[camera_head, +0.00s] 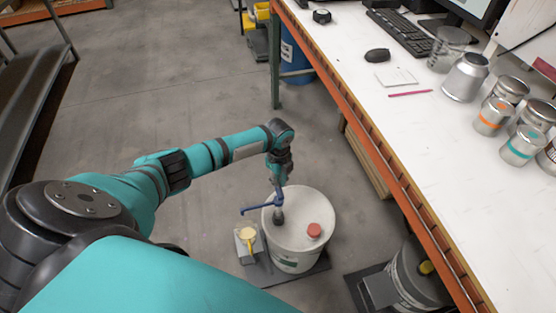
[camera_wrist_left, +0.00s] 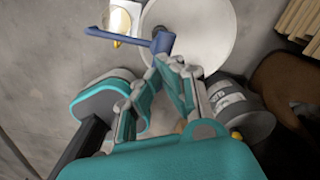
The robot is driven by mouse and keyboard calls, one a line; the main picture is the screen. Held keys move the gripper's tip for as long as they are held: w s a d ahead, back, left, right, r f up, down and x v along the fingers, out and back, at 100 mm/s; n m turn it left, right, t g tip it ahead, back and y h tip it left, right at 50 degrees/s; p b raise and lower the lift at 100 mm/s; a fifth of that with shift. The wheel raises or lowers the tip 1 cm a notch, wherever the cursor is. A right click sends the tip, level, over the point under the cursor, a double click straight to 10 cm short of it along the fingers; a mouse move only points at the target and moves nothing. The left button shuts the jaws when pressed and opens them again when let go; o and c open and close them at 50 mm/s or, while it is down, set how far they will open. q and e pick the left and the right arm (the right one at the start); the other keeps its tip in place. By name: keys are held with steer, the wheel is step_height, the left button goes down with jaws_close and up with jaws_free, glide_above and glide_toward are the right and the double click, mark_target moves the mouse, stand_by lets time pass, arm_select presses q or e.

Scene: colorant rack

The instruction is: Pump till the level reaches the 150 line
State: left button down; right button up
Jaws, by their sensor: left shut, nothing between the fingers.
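A white drum (camera_head: 298,250) stands on the floor with a red cap (camera_head: 314,230) and a blue pump on its lid. The pump handle (camera_head: 256,208) reaches out left over a small cup with yellow liquid (camera_head: 247,238) beside the drum. My left gripper (camera_head: 279,184) points down just above the pump head, shut and empty. In the left wrist view, the shut fingers (camera_wrist_left: 167,65) are close to the blue pump head (camera_wrist_left: 163,42); I cannot tell if they touch it. The cup (camera_wrist_left: 122,20) shows at the top. Its 150 line cannot be made out. My right gripper is not in view.
A white workbench (camera_head: 425,150) with an orange edge runs along the right, holding several metal cans, a mouse (camera_head: 377,55) and a keyboard (camera_head: 400,30). A grey drum (camera_head: 415,280) stands below the bench. The floor (camera_head: 150,90) left of the drum is clear.

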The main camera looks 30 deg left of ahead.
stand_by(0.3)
arm_select(q)
step_height(320, 180, up, 6)
steer(key=p, duration=0.5)
steer(key=shift+p, duration=0.3)
